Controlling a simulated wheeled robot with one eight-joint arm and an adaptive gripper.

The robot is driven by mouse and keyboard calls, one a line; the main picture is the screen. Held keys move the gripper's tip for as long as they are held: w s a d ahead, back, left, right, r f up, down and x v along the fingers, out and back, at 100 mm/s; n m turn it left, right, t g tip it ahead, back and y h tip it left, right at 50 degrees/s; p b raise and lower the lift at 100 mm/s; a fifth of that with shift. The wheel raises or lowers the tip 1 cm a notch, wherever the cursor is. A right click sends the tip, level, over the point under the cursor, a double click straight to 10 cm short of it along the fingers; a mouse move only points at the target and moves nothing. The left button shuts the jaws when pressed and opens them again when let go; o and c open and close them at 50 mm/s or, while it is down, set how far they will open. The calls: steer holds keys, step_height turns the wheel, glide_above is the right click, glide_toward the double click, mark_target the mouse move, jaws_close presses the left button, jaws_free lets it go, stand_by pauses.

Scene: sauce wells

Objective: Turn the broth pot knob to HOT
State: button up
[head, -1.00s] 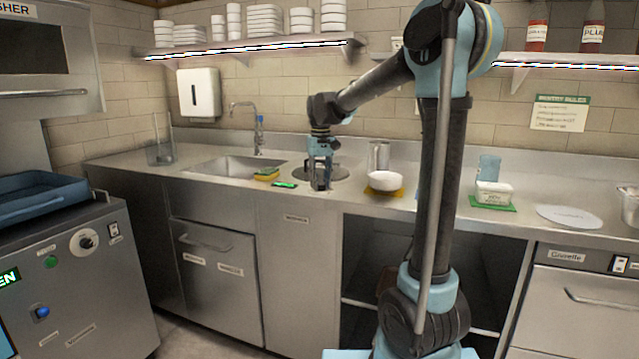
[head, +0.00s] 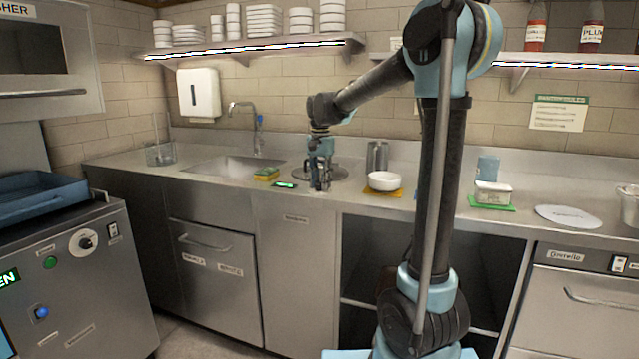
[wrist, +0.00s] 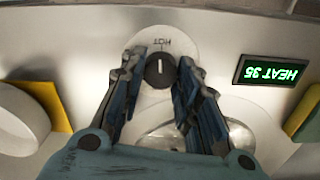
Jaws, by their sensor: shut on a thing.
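The broth pot knob (wrist: 159,72) is a dark round knob with a white mark, in the wrist view. The mark points roughly at the HOT label (wrist: 162,42), which reads upside down there. My gripper (wrist: 160,68) is shut on the knob, one blue-grey finger on each side. In the head view my gripper (head: 320,186) is down at the counter's front edge and hides the knob. The round metal lid of the pot (wrist: 165,132) lies behind the fingers, partly covered. A green display (wrist: 271,72) beside the knob reads HEAT 35, upside down.
A white bowl (head: 384,180) on a yellow cloth stands right of my gripper. A metal canister (head: 377,156) stands behind it. A green-and-yellow sponge (head: 266,174) and the sink (head: 225,166) are to the left. A white tub (head: 493,194) sits farther right.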

mark_target(320, 184)
steer(key=shift+w+m, duration=0.1)
steer(key=shift+m, duration=1.1)
steer(key=shift+a, duration=0.1)
steer(key=o, duration=1.1)
steer(key=shift+r, duration=0.5)
step_height(320, 184, up, 11)
steer(key=shift+f, duration=0.1)
